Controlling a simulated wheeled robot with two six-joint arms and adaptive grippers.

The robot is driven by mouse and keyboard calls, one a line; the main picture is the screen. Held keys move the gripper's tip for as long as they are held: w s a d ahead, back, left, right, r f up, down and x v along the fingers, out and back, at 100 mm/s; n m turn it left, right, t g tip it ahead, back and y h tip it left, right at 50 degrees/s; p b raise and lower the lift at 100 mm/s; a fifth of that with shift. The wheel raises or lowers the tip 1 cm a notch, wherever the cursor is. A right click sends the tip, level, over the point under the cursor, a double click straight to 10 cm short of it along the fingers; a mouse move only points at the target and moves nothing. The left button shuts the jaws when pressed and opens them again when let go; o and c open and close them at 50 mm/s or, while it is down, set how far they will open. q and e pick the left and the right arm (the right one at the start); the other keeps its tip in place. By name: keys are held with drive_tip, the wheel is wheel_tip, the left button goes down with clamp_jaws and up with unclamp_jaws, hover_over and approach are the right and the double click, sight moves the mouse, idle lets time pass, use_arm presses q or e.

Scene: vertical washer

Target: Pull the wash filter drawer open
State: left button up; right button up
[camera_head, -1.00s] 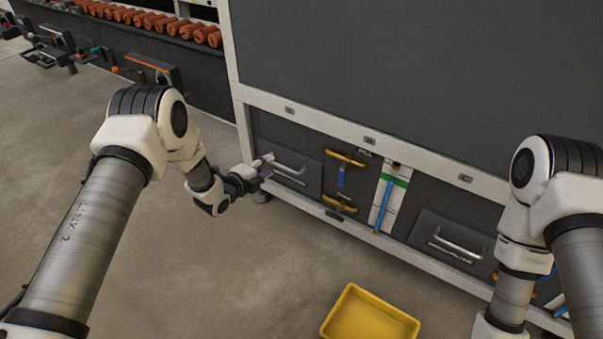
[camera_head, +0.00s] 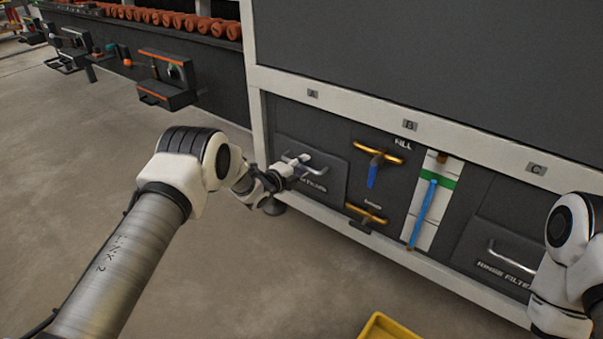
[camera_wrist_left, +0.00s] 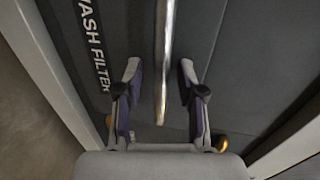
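The wash filter drawer (camera_head: 328,182) is a dark panel low at the left of the machine, with a metal bar handle (camera_head: 318,170). It looks shut, with its face about level with the panel around it. My left gripper (camera_head: 297,166) is at the left part of this handle. In the left wrist view the open fingers (camera_wrist_left: 160,75) stand either side of the handle bar (camera_wrist_left: 164,40), with gaps on both sides. The WASH FILTER lettering (camera_wrist_left: 92,45) shows left of the bar. My right gripper is out of view; only part of the right arm shows.
Right of the drawer are orange-handled valves (camera_head: 377,153), a blue tube (camera_head: 422,213) on a white-green strip and the rinse filter drawer (camera_head: 515,240). A yellow bin (camera_head: 385,328) stands on the floor in front.

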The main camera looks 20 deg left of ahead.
use_arm(q)
clamp_jaws()
drive_tip(key=shift+s+a+r+p, duration=0.15)
drive_tip(key=shift+s+p, duration=0.2)
drive_tip(key=shift+p, duration=0.25)
drive_tip(key=f+p+v, duration=0.2)
drive_tip(key=p+v, duration=0.4)
drive_tip(key=v, duration=0.3)
drive_tip(key=f+p+v, duration=0.1)
drive_tip(key=p+v, duration=0.6)
drive_tip(key=v, duration=0.2)
drive_tip(key=shift+s+f, duration=0.5)
drive_tip(key=shift+f, duration=0.05)
drive_tip(key=shift+a, duration=0.1)
